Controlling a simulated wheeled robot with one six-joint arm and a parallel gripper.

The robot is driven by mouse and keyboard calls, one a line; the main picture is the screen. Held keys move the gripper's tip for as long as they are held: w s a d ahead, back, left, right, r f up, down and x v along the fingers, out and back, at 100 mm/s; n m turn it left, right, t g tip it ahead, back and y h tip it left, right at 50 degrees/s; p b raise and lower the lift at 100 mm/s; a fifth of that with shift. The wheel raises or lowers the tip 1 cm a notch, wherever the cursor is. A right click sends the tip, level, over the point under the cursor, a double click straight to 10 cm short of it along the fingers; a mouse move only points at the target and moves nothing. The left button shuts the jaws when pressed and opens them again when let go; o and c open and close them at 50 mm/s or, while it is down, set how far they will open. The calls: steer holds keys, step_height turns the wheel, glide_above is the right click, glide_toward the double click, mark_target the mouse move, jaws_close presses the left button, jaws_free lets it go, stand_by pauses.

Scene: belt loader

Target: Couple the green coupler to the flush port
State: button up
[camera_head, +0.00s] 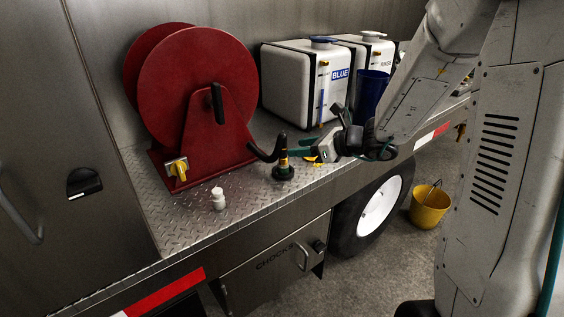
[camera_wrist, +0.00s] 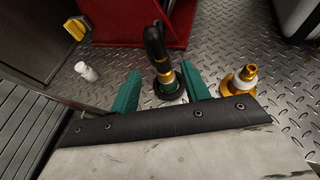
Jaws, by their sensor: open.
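The green coupler (camera_head: 283,172) stands upright on the tread-plate deck, with a black bent hose end, an orange band and a dark green base ring. In the wrist view the coupler (camera_wrist: 166,82) shows between the two green fingers of my gripper (camera_wrist: 161,72). My gripper (camera_head: 299,150) is open, its fingers on either side of the coupler; I cannot tell whether they touch it. A brass fitting with a white collar (camera_wrist: 240,82), which may be the flush port, stands just right of the right finger. In the head view it is mostly hidden by my gripper.
A red hose reel (camera_head: 197,90) stands behind the coupler. A small white bottle (camera_head: 218,198) stands on the deck at front left. White tanks marked BLUE (camera_head: 292,80) and RINSE (camera_head: 371,50) and a dark blue container (camera_head: 371,90) stand at the right. A yellow bucket (camera_head: 430,208) is on the floor.

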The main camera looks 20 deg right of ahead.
mark_target(283, 163)
steer(key=x, duration=0.7)
steer(key=shift+f, duration=0.15)
steer(key=shift+d, duration=0.1)
jaws_close()
